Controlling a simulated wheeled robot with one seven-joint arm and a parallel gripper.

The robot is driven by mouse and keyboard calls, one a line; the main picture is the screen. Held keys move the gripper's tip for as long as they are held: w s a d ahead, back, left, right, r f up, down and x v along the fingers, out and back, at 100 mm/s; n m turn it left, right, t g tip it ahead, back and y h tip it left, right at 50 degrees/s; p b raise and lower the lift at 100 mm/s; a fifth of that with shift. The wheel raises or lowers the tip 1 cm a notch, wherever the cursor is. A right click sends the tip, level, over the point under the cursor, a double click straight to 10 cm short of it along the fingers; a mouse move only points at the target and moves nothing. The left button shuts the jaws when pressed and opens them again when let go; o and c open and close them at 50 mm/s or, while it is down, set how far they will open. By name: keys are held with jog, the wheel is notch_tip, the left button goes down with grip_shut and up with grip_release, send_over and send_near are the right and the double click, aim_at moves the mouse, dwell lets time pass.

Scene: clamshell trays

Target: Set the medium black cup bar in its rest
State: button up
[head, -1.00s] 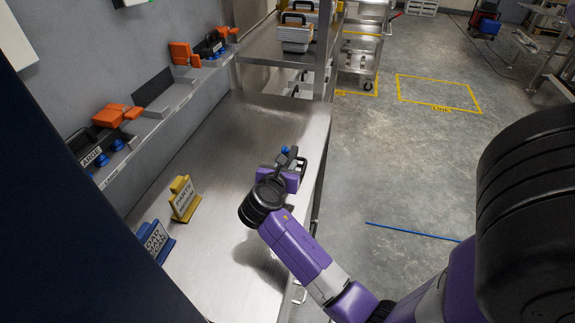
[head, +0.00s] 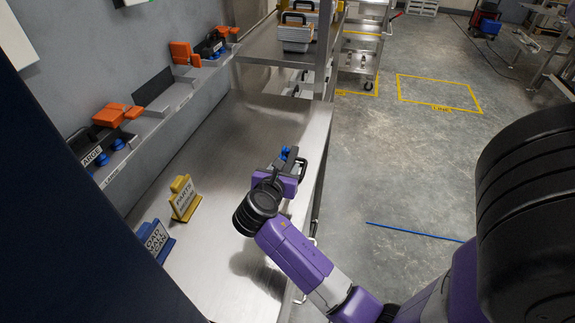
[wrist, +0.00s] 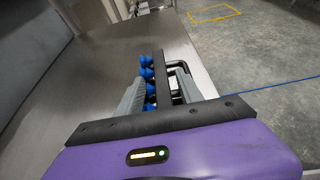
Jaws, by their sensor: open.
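A black bar (wrist: 161,78) with several blue cups (wrist: 147,76) along its left side lies between the grey fingers of my gripper (wrist: 158,85) in the wrist view. The fingers are open, one on each side of it; I cannot tell whether either touches it. In the head view, my gripper (head: 284,164) is over the right side of the steel bench, with blue cups (head: 285,151) showing at its tip. The bar's lower part is hidden by the gripper. A wall shelf (head: 165,117) has a stretch with a dark upright plate (head: 152,86) and no cups visible there.
Orange blocks (head: 112,115) and dark bars with blue cups occupy other shelf places, one labelled LARGE (head: 94,156). A yellow sign (head: 184,198) and a blue sign (head: 155,240) stand on the bench (head: 215,195). A black handle (wrist: 183,67) is close right of the bar.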

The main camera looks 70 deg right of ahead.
jog(key=v, duration=0.9)
dwell(0.3)
